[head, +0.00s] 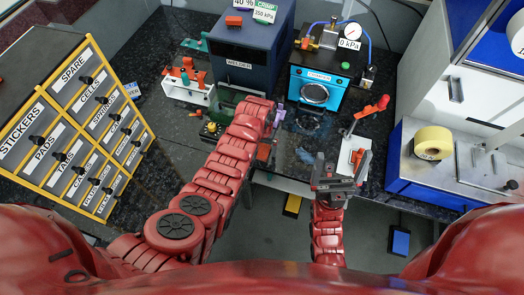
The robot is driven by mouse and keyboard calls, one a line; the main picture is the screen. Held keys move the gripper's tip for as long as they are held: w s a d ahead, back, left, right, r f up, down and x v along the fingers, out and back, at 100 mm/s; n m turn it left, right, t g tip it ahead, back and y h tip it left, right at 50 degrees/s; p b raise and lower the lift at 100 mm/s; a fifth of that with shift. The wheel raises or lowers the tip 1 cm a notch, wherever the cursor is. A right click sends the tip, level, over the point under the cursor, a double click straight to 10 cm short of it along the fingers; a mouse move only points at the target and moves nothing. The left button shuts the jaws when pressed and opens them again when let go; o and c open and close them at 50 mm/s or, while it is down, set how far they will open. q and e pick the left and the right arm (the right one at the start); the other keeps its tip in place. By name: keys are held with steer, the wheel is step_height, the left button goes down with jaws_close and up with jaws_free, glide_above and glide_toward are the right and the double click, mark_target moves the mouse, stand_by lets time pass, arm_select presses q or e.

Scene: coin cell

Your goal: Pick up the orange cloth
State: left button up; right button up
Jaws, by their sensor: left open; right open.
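A small orange patch (263,152), which may be the orange cloth, shows on the dark counter just right of my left forearm. It is partly covered, and I cannot tell its full shape. My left gripper (271,138) is at the end of the red arm reaching over the counter, close to the patch. Its fingers are mostly hidden, and I see nothing held in them. My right gripper (341,168) is open and empty above the counter's front edge, in front of the hand press. Another small orange piece (357,157) lies on the press's white base (347,150), just beyond its fingers.
A labelled drawer cabinet (75,125) stands left. The blue welder (250,60) and the crimper (318,80) stand at the back. A red-handled press (368,112) is right of centre.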

mark_target(262, 156)
arm_select(q)
steer(key=c, duration=1.4)
steer(key=shift+o, duration=0.2)
steer(key=shift+w+r, duration=0.1)
steer(key=shift+r, duration=0.05)
steer(key=shift+r+b, duration=0.8)
steer(key=shift+b, duration=0.1)
steer(key=shift+r+b, duration=0.5)
steer(key=shift+r, duration=0.15)
steer(key=s, duration=0.2)
steer(key=shift+s, duration=0.35)
steer(key=s+r+p, duration=0.2)
steer(key=s+p, duration=0.5)
steer(key=s, duration=0.6)
steer(key=shift+s, duration=0.25)
